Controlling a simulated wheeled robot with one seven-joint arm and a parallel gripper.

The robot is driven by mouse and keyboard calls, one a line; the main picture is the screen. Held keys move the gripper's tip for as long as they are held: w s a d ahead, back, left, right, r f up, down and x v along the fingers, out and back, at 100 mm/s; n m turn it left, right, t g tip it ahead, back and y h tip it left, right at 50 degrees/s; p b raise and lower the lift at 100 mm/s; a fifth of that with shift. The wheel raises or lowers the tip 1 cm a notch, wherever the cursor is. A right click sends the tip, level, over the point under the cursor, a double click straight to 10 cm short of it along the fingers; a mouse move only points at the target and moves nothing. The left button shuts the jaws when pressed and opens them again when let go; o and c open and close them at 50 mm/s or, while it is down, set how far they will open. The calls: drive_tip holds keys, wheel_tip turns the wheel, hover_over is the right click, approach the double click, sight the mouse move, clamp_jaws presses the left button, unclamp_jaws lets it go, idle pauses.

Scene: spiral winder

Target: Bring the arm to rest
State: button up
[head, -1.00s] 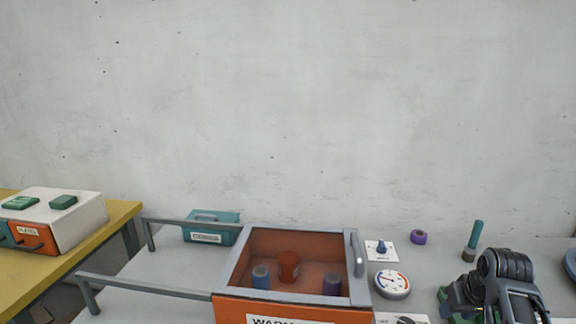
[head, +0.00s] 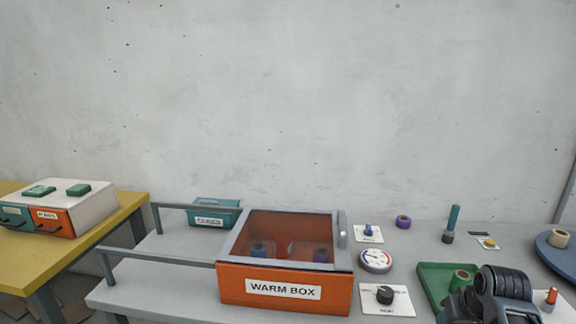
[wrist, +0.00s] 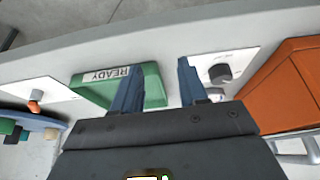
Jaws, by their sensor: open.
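My gripper (wrist: 158,84) shows in the wrist view with its two blue fingers spread apart and nothing between them. Beyond the fingers is the green tray (wrist: 152,88) labelled READY, partly hidden behind the left finger. In the head view my arm (head: 497,290) is at the lower right, in front of the green tray (head: 432,278). My fingers cannot be made out in the head view.
The orange warm box (head: 237,287) stands on the grey bench, its glazed lid down. A knob panel (head: 402,303) and a dial (head: 376,260) are between it and the tray. A blue disc (head: 565,258) lies at the right. A yellow table (head: 125,212) is at left.

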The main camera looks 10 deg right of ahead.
drive_tip(key=s+a+f+t, duration=0.2)
drive_tip(key=s+a+f, duration=0.5)
drive_tip(key=s, duration=0.2)
drive_tip(key=s+a+n+t+h, duration=0.1)
drive_tip(key=s+a, duration=0.3)
drive_tip(key=s, duration=0.2)
drive_tip(key=s+a+n+t, duration=0.1)
drive_tip(key=s+a+t, duration=0.1)
drive_tip(key=s+a, duration=0.35)
drive_tip(key=s+a+r+t+y, duration=0.1)
drive_tip(key=s+a+r+t, duration=0.1)
drive_tip(key=s+r, duration=0.8)
drive_tip(key=s+a+r+n+t+y, duration=0.1)
drive_tip(key=s+a+r+t, duration=0.2)
drive_tip(key=s+r, duration=0.8)
drive_tip(key=shift+s+a+r, duration=0.25)
drive_tip(key=shift+s+a, duration=0.2)
drive_tip(key=shift+a, duration=0.6)
drive_tip(key=shift+o, duration=0.3)
